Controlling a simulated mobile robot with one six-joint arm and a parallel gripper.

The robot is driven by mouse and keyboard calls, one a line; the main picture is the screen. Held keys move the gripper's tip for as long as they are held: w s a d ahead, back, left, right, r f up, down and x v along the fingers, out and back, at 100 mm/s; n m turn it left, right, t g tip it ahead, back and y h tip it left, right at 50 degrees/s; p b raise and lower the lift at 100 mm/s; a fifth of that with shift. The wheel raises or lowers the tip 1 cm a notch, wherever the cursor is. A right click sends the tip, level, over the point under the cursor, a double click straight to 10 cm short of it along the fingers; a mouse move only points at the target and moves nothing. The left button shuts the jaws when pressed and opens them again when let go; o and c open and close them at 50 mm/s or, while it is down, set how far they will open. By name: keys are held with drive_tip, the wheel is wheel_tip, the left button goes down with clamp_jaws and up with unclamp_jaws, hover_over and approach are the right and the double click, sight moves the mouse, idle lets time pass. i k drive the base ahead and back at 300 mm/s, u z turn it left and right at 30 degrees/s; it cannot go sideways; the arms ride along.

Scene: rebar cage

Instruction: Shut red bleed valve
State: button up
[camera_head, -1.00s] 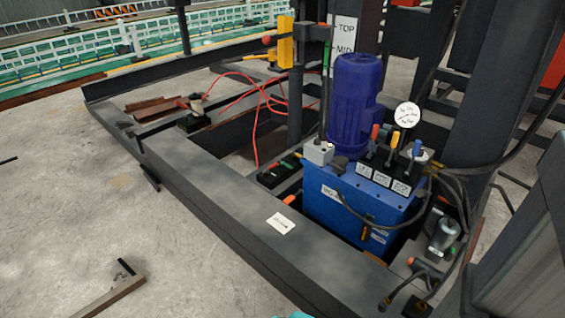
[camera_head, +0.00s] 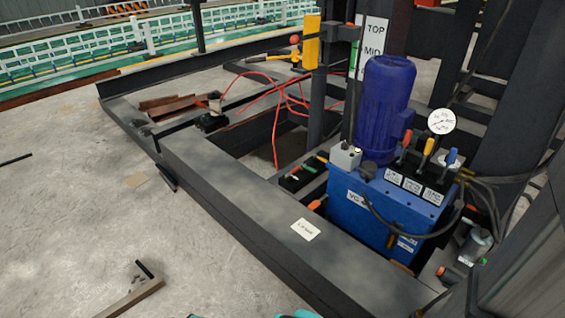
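The blue hydraulic unit (camera_head: 350,205) stands inside the dark steel frame, right of centre, with a dark blue motor (camera_head: 384,105) on top. A red-handled lever (camera_head: 406,139) stands upright on it beside a yellow lever (camera_head: 428,147) and a blue lever (camera_head: 450,158). A red-orange handle (camera_head: 317,203) sits low at the unit's left side, and another red-orange end (camera_head: 441,271) shows low at its right. I cannot tell which of these is the bleed valve; the labels are too small to read. My gripper is not in view; only a teal bit, perhaps mine, shows at the bottom edge.
A wide dark steel beam (camera_head: 240,190) runs between me and the unit, with a white label (camera_head: 305,229) on it. Red hoses (camera_head: 277,125) loop behind. A grey upright (camera_head: 520,250) blocks the right.

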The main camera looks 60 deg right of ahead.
sight(298, 168)
drive_tip(key=z, duration=0.15)
drive_tip(key=i, duration=1.45)
drive_tip(key=u, duration=0.1)
